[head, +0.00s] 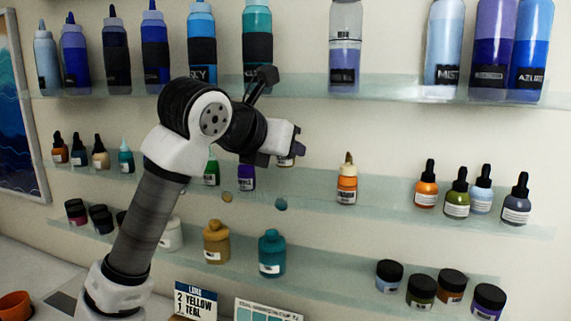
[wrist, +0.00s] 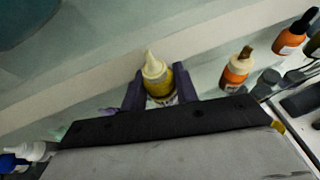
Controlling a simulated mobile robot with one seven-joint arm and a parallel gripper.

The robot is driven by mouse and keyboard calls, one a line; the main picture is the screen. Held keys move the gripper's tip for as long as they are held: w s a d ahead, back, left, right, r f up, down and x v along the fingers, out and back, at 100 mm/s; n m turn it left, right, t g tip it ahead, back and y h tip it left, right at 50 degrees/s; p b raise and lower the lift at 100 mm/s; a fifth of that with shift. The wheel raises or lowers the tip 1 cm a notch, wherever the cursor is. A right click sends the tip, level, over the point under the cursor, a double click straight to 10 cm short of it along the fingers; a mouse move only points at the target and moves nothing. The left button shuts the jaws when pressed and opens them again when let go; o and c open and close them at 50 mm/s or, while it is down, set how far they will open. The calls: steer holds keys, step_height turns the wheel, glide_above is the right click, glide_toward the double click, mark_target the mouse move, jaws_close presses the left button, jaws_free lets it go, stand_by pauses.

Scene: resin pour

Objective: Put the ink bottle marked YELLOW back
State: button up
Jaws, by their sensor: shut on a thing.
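My gripper (head: 284,150) is shut on a small yellow bottle with a pale pointed cap. In the wrist view the bottle (wrist: 157,78) stands between the two dark fingers of my gripper (wrist: 158,90). In the head view only the lower part of the bottle (head: 285,162) with its pale label shows below the fingers; I cannot read the label. The gripper is at the middle glass shelf (head: 310,196), between a purple bottle (head: 246,177) and an orange bottle (head: 347,180). I cannot tell whether the held bottle touches the shelf.
The orange bottle also shows in the wrist view (wrist: 237,70), right of the gripper. A green bottle (head: 212,170) stands left of the purple one. A card (head: 196,302) reads "2 YELLOW 1 TEAL".

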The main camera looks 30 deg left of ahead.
steer(key=shift+f+p, duration=0.95)
steer(key=shift+f, duration=1.25)
steer(key=shift+w+f+p, duration=0.1)
steer(key=shift+f+p, duration=0.2)
steer(key=shift+f, duration=0.15)
steer(key=shift+f+b, duration=0.15)
steer(key=shift+b, duration=0.15)
steer(key=o, duration=0.9)
steer(key=shift+o, duration=0.2)
